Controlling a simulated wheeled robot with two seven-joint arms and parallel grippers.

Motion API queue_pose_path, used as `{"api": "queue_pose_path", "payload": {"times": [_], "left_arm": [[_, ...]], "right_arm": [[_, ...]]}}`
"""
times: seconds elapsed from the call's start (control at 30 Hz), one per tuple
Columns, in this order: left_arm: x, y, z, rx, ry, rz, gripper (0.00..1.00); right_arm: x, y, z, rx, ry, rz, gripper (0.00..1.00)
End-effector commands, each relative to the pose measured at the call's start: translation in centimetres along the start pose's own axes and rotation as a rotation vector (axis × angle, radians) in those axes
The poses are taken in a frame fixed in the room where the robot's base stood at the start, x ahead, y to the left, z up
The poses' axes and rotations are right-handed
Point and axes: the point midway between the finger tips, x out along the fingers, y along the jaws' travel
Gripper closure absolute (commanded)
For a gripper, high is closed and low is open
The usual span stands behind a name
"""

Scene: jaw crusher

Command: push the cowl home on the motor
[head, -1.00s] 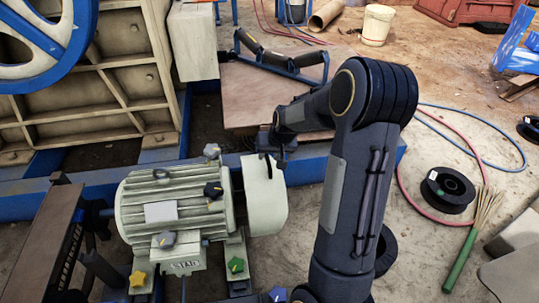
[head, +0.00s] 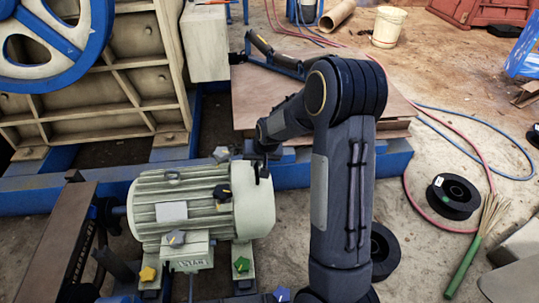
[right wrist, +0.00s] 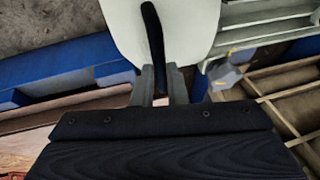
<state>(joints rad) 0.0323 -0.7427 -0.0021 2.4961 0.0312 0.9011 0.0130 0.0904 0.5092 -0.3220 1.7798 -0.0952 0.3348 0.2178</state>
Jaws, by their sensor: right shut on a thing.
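The motor (head: 185,208) is a pale green finned body lying level in the head view. Its cowl (head: 255,203), a smooth pale rounded cover, sits at the motor's right end and meets the finned body with no clear gap showing. In the right wrist view the cowl (right wrist: 118,28) is a pale face just beyond my fingers. My right gripper (head: 260,172) is at the top of the cowl. In the right wrist view the right gripper (right wrist: 165,84) is shut on a dark strip (right wrist: 154,42) lying against the cowl. My left gripper is not in view.
A blue beam (head: 395,158) runs behind. A cable spool (head: 452,196) and hoses lie on the right floor.

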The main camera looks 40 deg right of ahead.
Motion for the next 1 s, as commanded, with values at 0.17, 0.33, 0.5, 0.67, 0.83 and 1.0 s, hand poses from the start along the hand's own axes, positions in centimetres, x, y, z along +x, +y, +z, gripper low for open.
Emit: {"api": "queue_pose_path", "payload": {"times": [0.17, 0.33, 0.5, 0.67, 0.83, 1.0], "left_arm": [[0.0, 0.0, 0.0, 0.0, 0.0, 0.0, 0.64], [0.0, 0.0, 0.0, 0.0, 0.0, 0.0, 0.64], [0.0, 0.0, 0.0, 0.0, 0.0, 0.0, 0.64], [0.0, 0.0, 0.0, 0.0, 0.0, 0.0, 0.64], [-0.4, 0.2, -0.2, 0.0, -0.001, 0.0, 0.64], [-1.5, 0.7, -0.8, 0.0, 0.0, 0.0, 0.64]], "right_arm": [[0.1, -0.6, 0.1, 0.0, 0.0, -0.007, 1.0], [0.1, -0.7, 0.1, -0.001, 0.0, -0.009, 0.82], [0.1, -0.6, 0.1, -0.001, 0.0, -0.007, 0.66], [0.1, -0.5, 0.1, 0.0, 0.0, -0.005, 0.66], [-0.8, -0.5, -0.1, 0.0, 0.002, -0.005, 0.66], [-3.8, -0.6, -0.2, 0.0, 0.003, -0.007, 0.66]]}}
